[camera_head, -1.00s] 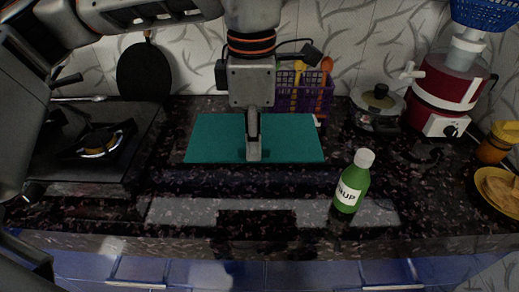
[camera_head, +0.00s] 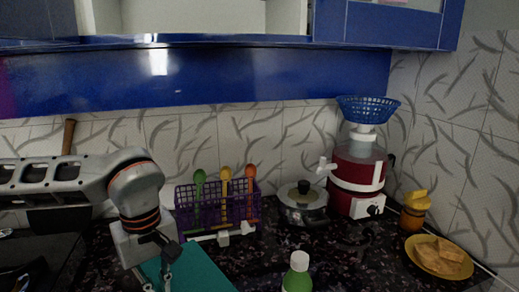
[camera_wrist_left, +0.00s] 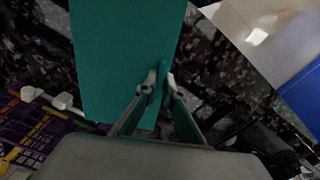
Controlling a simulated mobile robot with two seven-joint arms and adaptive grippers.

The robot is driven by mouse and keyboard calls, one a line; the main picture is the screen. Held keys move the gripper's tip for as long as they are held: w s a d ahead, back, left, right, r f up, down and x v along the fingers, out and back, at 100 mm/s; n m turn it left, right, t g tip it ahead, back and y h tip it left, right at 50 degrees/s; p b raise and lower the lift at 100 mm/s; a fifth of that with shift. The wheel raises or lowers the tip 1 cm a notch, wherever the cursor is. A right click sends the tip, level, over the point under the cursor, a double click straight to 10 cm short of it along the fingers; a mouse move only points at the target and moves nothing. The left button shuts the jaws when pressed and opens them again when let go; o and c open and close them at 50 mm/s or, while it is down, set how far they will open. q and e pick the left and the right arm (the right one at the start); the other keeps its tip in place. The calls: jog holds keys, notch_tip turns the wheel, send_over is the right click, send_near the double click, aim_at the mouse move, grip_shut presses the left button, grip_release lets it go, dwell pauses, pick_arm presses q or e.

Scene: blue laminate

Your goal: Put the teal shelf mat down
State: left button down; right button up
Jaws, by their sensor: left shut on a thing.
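The teal shelf mat (camera_head: 205,268) is a flat teal sheet, low in the head view and cut off by the bottom edge. My left gripper (camera_head: 155,283) comes in from the left and is at the mat's left side. In the left wrist view the gripper (camera_wrist_left: 160,84) is shut on an edge of the mat (camera_wrist_left: 125,55), which stretches away from the fingers over the dark speckled counter. I cannot tell how far the mat is above the counter. My right gripper is not in view.
Above is a blue cabinet (camera_head: 190,85) with a pale open shelf compartment (camera_head: 195,17). On the counter are a purple utensil basket (camera_head: 187,214), a lidded pot (camera_head: 303,208), a red appliance (camera_head: 357,170), a yellow plate (camera_head: 463,268) and a green bottle (camera_head: 297,278). Some dark counter shows between them.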

pick_arm(q)
jog(key=a+f+m, duration=0.1)
jog(key=f+m, duration=0.1)
jog(key=a+f+m, duration=0.2)
jog(key=m, duration=0.1)
jog(key=a+f+m, duration=0.1)
jog(key=f+m, duration=0.1)
jog(key=m, duration=0.1)
jog(key=shift+w+a, duration=0.1)
jog(key=shift+a, duration=0.2)
